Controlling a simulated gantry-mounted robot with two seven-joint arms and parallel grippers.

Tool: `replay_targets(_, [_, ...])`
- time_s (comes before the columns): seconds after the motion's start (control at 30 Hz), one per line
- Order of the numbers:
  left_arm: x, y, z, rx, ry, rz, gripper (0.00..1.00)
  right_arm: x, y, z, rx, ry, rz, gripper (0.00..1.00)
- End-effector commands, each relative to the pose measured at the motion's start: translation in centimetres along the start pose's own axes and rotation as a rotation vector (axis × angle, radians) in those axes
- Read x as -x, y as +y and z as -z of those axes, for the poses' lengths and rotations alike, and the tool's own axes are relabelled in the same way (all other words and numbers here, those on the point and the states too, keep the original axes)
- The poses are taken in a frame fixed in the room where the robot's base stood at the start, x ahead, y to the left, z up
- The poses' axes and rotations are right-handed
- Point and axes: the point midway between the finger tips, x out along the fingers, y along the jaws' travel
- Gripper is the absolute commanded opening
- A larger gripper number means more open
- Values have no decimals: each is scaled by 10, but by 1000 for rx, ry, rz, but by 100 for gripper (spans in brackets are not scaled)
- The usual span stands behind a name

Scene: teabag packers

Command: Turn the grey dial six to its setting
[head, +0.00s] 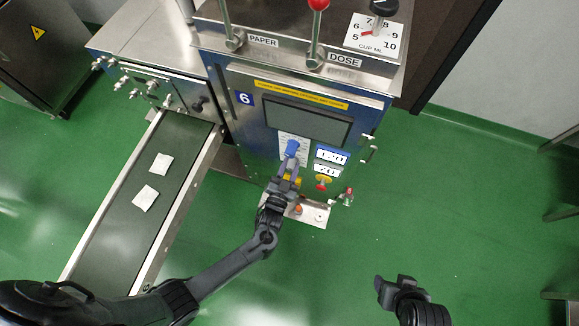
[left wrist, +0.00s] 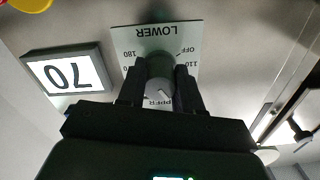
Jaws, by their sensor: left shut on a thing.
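The grey dial (left wrist: 160,72) sits on a pale scale plate (left wrist: 186,34) on the front of machine 6. The plate shows upside-down in the left wrist view, with LOWER, OFF, 110 and 180 readable. My left gripper (left wrist: 160,90) is shut on the grey dial, one dark finger on each side. A small white mark shows on the dial's face. In the head view my left gripper (head: 287,170) hides the grey dial, just below a blue dial (head: 291,147). My right gripper (head: 392,283) is over the floor, away from the machine; its jaw state is unclear.
Displays reading 130 (head: 331,156) and 70 (head: 327,170) are right of the dials, with a red button (head: 321,186) below. Levers (head: 318,5) stand on the machine top. A conveyor (head: 110,235) carrying two teabags is at left. Green floor is clear at right.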

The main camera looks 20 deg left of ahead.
Motion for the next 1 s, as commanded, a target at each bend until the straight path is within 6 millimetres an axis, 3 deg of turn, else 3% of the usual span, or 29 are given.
replay_targets(0.13, [2, 0, -5, -2, -11, -2, 4, -1, 0, 0, 0, 0, 0, 59])
replay_targets(0.17, [2, 0, -5, -2, -11, -2, 39, -1, 0, 0, 0, 0, 0, 59])
replay_targets(0.3, [1, 0, -4, -1, -8, -1, 59, -1, 0, 0, 0, 0, 0, 59])
replay_targets(0.67, [4, 0, -1, 1, -4, -1, 59, 1, 0, 0, 0, 0, 0, 59])
replay_targets(1.0, [50, 0, 0, 1, -6, -2, 59, 13, 0, 4, 0, 0, 0, 59])
